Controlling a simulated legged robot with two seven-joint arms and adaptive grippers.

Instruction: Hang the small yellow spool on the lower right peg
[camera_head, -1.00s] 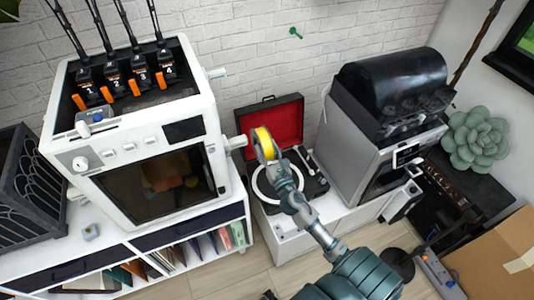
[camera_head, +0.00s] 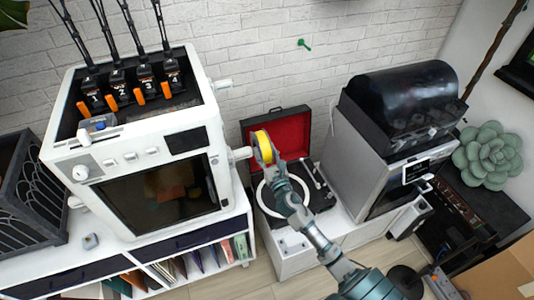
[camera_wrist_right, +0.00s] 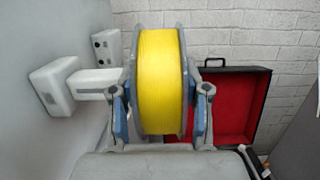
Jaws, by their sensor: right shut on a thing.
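The yellow spool (camera_head: 263,147) with grey rims is held upright in my right gripper (camera_head: 266,157), beside the white printer's right side. In the right wrist view the spool (camera_wrist_right: 160,80) sits between both fingers of the shut gripper (camera_wrist_right: 161,105). The lower right peg (camera_head: 241,153) sticks out of the printer's side just left of the spool. In the wrist view this white peg (camera_wrist_right: 97,82) points at the spool's left rim, its end close to it. I cannot tell whether it enters the hub. My left gripper is not in view.
The white printer (camera_head: 130,142) stands on a shelf unit (camera_head: 185,246). An upper right peg (camera_head: 222,84) is empty. An open red-lined record player (camera_head: 280,135) lies behind and below the spool. A grey machine (camera_head: 352,150) stands to the right.

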